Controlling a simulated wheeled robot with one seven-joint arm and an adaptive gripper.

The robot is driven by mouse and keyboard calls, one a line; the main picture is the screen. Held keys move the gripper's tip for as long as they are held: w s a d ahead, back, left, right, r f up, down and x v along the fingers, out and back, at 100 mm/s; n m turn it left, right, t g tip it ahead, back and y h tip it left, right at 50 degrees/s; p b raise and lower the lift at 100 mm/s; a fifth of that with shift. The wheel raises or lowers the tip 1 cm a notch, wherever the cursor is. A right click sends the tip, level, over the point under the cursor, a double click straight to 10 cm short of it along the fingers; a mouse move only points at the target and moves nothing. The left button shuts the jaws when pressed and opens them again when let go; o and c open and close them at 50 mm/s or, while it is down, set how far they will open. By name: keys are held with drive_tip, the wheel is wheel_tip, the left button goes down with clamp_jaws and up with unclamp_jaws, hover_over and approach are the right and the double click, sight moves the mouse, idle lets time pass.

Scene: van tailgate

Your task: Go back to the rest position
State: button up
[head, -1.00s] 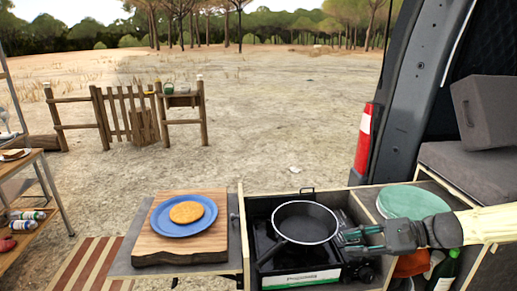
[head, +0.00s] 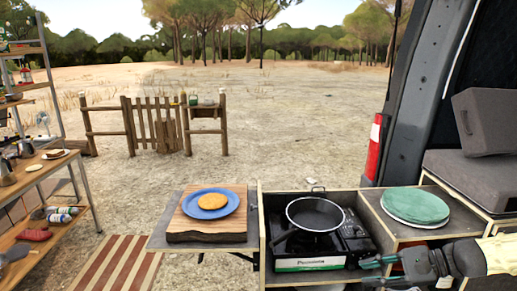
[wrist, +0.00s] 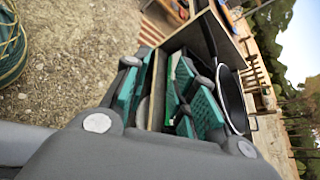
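My gripper (head: 370,272) is at the lower right of the head view, in front of the kitchen box and to the right of the stove. Its teal fingers are apart with nothing seen between them. In the wrist view my gripper (wrist: 165,100) also shows spread fingers, with part of the kitchen box behind them. The black frying pan (head: 314,213) sits on the camping stove (head: 352,236), apart from my gripper, and looks empty. A pancake (head: 212,201) lies on the blue plate (head: 189,207) on a wooden board (head: 196,236).
A green round plate or lid (head: 415,204) lies on the box to the right of the stove. Grey cushions (head: 485,122) are inside the van. A shelf (head: 78,171) with kitchenware stands at the left. A striped mat (head: 115,265) lies on the ground. Open sandy ground stretches behind.

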drive_tip(key=s+f+n+g+h, duration=0.25)
drive_tip(key=s+f+h, duration=0.3)
drive_tip(key=f, duration=0.75)
drive_tip(key=s+f+n+g+h, duration=0.3)
drive_tip(key=s+f, duration=0.4)
drive_tip(key=f, duration=0.7)
drive_tip(key=s+a+f+n+h, duration=0.2)
drive_tip(key=s+a+f+n, duration=0.1)
drive_tip(key=s+f, duration=0.3)
drive_tip(key=s+a+f+n+t+h, duration=0.1)
drive_tip(key=s+f+n, duration=0.4)
drive_tip(key=s, duration=0.5)
drive_tip(key=shift+s+a+f+n+h, duration=0.35)
drive_tip(key=shift+a+f+n+h, duration=0.15)
drive_tip(key=shift+a, duration=0.45)
drive_tip(key=shift+r+t, duration=0.1)
drive_tip(key=shift+t, duration=0.15)
